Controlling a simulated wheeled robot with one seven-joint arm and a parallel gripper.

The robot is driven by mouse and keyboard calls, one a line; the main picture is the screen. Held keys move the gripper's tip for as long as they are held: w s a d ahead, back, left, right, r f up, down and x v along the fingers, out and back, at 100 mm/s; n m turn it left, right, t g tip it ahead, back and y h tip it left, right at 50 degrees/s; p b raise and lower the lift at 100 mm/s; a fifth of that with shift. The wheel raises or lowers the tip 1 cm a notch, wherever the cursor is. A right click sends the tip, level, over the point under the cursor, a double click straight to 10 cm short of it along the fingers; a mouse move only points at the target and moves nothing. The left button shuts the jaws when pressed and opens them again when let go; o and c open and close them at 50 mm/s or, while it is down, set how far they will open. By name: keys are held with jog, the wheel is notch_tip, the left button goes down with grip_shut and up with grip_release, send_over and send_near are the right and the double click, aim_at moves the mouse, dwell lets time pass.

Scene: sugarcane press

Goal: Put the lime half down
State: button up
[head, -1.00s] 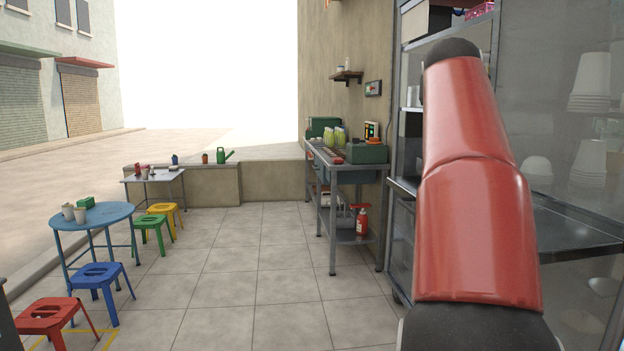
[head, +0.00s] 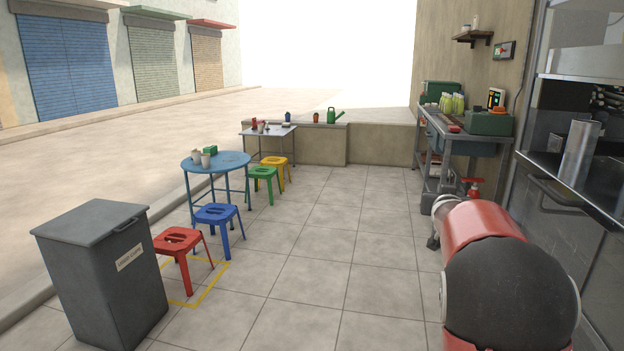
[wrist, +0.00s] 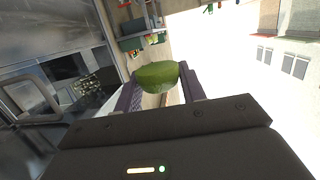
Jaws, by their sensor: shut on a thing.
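The green lime half (wrist: 158,76) shows in the wrist view, held between the two purple-grey fingers of my gripper (wrist: 160,85). My gripper is shut on it, in the air, with no surface touching the lime half in that view. In the head view my red arm shows at the lower right, but my gripper and the lime half cannot be made out there.
A grey lidded bin (head: 103,275) stands at the lower left beside a red stool (head: 178,243). A blue round table (head: 232,160) with cups stands behind several stools. A metal bench (head: 450,145) with bottles is at the right wall. The tiled floor between is clear.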

jog(key=s+a+f+n+y, duration=0.2)
jog(key=s+a+f, duration=0.2)
jog(key=a+f, duration=0.6)
jog(key=s+a+f+n+y, duration=0.25)
jog(key=a+f, duration=0.55)
jog(key=f, duration=0.5)
jog(key=s+f+t, duration=0.1)
jog(key=s+f, duration=0.6)
jog(key=f, duration=0.6)
jog(key=shift+s+d+m, duration=0.2)
jog(key=shift+s+m, duration=0.15)
jog(key=shift+m, duration=0.1)
jog(key=shift+f, duration=0.15)
